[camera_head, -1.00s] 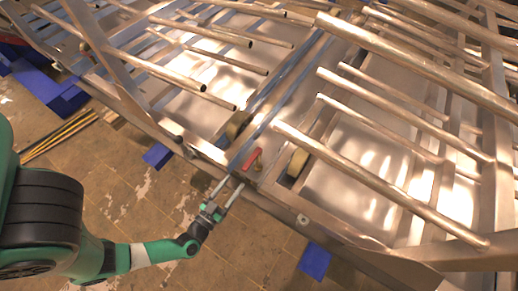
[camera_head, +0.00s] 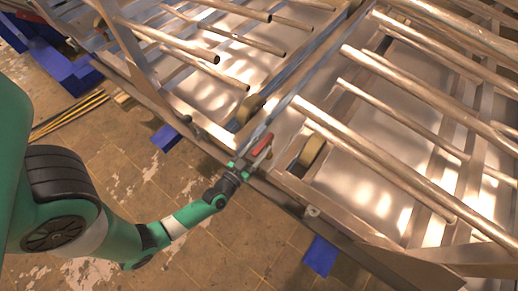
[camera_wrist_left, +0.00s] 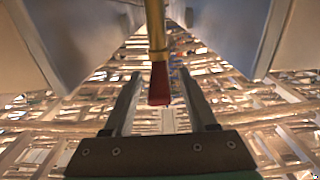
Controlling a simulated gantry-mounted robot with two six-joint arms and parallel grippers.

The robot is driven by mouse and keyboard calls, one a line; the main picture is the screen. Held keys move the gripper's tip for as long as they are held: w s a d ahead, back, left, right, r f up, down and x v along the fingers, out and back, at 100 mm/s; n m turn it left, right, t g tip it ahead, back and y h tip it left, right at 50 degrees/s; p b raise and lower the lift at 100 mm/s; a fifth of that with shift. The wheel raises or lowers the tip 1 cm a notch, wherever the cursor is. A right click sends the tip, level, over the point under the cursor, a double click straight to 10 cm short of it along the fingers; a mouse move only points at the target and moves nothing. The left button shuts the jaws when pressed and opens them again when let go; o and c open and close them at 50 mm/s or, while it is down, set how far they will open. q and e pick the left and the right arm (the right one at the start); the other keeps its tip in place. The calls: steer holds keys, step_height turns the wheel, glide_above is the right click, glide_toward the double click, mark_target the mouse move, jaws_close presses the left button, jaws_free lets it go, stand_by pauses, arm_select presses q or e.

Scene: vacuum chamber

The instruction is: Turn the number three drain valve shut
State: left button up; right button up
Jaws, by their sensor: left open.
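A valve with a red handle (camera_head: 262,146) sits at the near edge of the metal frame in the head view. In the left wrist view its red handle (camera_wrist_left: 159,84) hangs from a brass stem (camera_wrist_left: 157,42). No number can be read on it. My left gripper (camera_head: 252,153) is at the handle in the head view. In the left wrist view its two fingers (camera_wrist_left: 159,76) are apart, with the red handle between them and a gap showing on each side. The finger tips are partly hidden by the handle in the head view. My right gripper is not in view.
Metal rails (camera_head: 400,80) run above the shiny panels on the right. Round tan discs (camera_head: 311,151) sit in the frame beside the valve. Grey walls (camera_wrist_left: 236,35) flank the stem in the wrist view. Blue blocks (camera_head: 320,256) lie on the tiled floor, which has open room.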

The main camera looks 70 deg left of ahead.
arm_select(q)
jaws_close()
stand_by(1.4)
